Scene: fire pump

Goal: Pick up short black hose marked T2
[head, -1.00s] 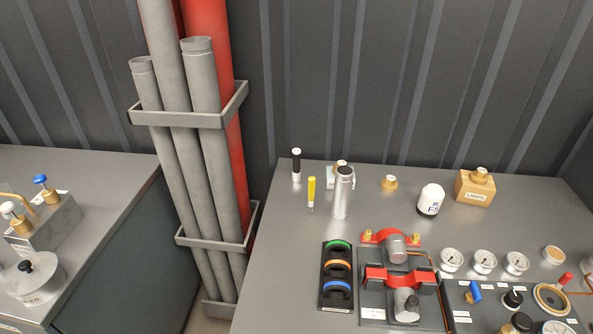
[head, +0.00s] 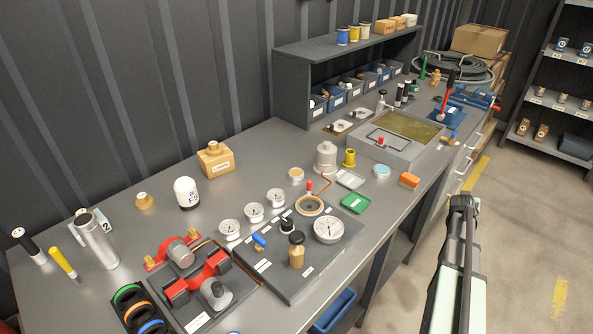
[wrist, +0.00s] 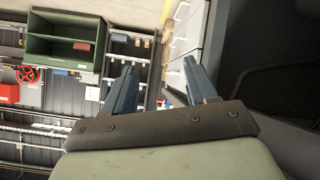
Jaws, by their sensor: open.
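I cannot make out a T2 mark on anything. Several short black cylinders (head: 404,92) stand near the far end of the bench in the head view, too small to read. My gripper (head: 463,203) is beyond the bench's front edge, over the floor, and holds nothing. In the wrist view its two fingers (wrist: 160,65) are apart with only distant background between them. No black hose shows between or near them.
The bench holds a gauge panel (head: 288,262), red clamps (head: 208,277), a metal cylinder (head: 97,240) and a shallow tray (head: 395,135). A grey hose coil (head: 450,66) lies at the far end. Shelves (head: 572,85) stand at right. The floor (head: 525,215) beside my arm is clear.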

